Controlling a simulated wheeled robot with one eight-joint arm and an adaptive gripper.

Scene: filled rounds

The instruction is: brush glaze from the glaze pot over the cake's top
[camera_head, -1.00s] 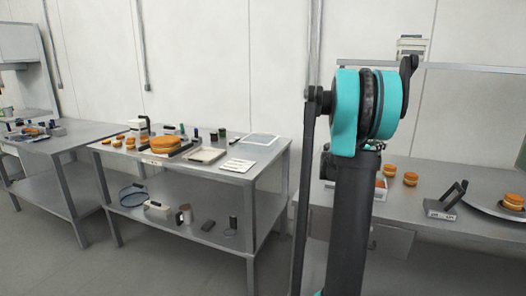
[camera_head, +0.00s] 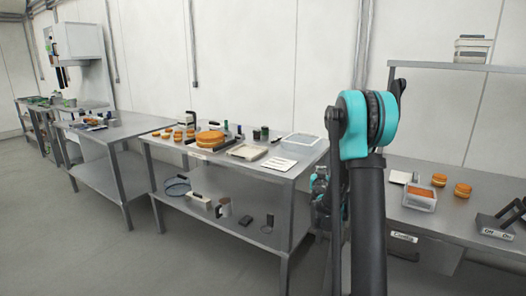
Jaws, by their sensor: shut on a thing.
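The large round cake (camera_head: 210,139), golden with a pale middle layer, sits on the middle steel table, at its left half. Two small dark jars (camera_head: 261,133) stand behind it to the right; I cannot tell whether either is the glaze pot. No brush can be made out. My gripper cannot be seen; my upright arm link and teal joint fill the right of centre. A teal and grey part of my arm shows low behind them, without visible fingertips.
The middle table (camera_head: 310,152) also holds several small cakes (camera_head: 168,134), a pale tray (camera_head: 247,152) and a white card (camera_head: 279,164). Its lower shelf holds a mug (camera_head: 225,208). A right counter bears a box (camera_head: 419,197) and two small cakes. Floor at left is clear.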

